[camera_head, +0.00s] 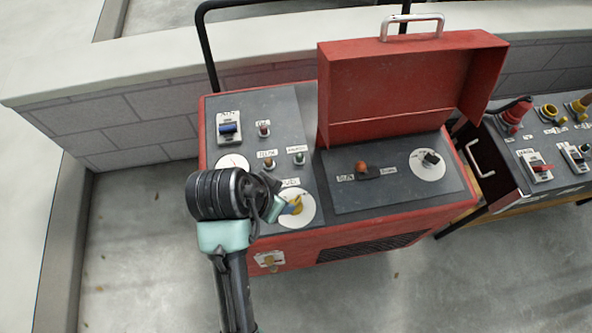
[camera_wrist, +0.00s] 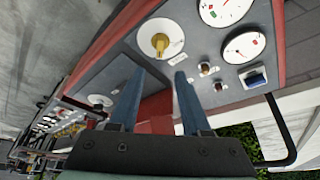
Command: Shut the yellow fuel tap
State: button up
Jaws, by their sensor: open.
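The yellow fuel tap (camera_head: 295,205) sits on a round white plate on the grey panel of a red machine. A label is beside the plate. In the wrist view the tap (camera_wrist: 160,43) stands beyond the fingertips, near the top middle, with its handle pointing roughly along the picture's height. My gripper (camera_head: 274,203) is close to the tap, at its left in the head view, and hides part of the plate. In the wrist view my gripper (camera_wrist: 158,82) shows two blue fingers spread apart with nothing between them. The fingers look apart from the tap.
A raised red lid (camera_head: 392,90) stands behind the panel. A blue switch (camera_head: 229,128), small knobs (camera_head: 299,158), an orange knob (camera_head: 361,167) and a black knob (camera_head: 431,158) are nearby. Another machine (camera_head: 545,150) stands at the right. The floor (camera_head: 140,250) at the left is clear.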

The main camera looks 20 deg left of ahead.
aim_at(294, 203)
jog(key=b+x, duration=0.2)
jog(key=x, duration=1.1)
jog(key=shift+r, duration=0.1)
grip_shut()
